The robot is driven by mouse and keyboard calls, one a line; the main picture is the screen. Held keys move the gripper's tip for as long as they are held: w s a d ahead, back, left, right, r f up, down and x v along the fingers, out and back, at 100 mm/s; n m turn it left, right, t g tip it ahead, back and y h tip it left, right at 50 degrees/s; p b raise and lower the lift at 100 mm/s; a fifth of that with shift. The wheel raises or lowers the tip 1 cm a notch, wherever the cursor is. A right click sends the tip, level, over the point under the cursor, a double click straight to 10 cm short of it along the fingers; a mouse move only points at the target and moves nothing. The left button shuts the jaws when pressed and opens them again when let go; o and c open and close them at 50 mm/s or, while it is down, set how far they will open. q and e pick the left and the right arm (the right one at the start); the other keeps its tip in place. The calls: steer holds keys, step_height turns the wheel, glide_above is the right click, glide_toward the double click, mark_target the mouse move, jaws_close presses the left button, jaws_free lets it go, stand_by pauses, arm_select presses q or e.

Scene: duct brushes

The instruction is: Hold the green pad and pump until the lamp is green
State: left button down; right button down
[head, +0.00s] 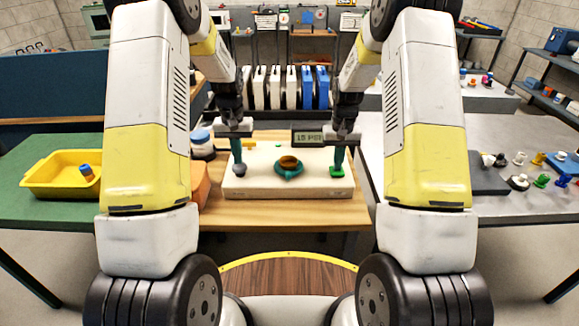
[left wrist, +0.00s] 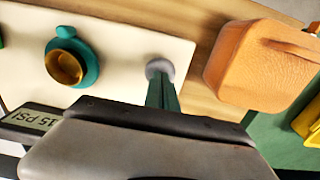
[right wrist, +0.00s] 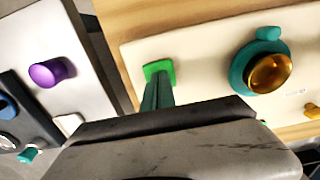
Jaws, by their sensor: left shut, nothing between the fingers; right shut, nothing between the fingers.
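A cream board (head: 262,185) lies on the wooden table. At its middle is a teal ring with an amber lamp (head: 289,162), also in the left wrist view (left wrist: 64,66) and right wrist view (right wrist: 268,73). My right gripper (head: 337,165) is shut and empty, fingertips down at the green pad (head: 337,171); the pad shows beyond the fingers in the right wrist view (right wrist: 158,68). My left gripper (head: 238,165) is shut and empty, fingertips down at a round grey button (head: 240,170). Contact looks likely at both, but pressing depth cannot be told. The display (head: 308,137) reads 15 PSI.
An orange case (left wrist: 262,62) lies beside the board's left end. A white jar with a blue lid (head: 202,143) stands behind it. A yellow tray (head: 60,177) is on the green table at left. A grey table (head: 500,206) with small coloured parts is at right.

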stand_by(0.5)
arm_select(q)
step_height(320, 180, up, 7)
stand_by(0.6)
arm_select(e)
step_height(320, 180, up, 7)
stand_by(0.8)
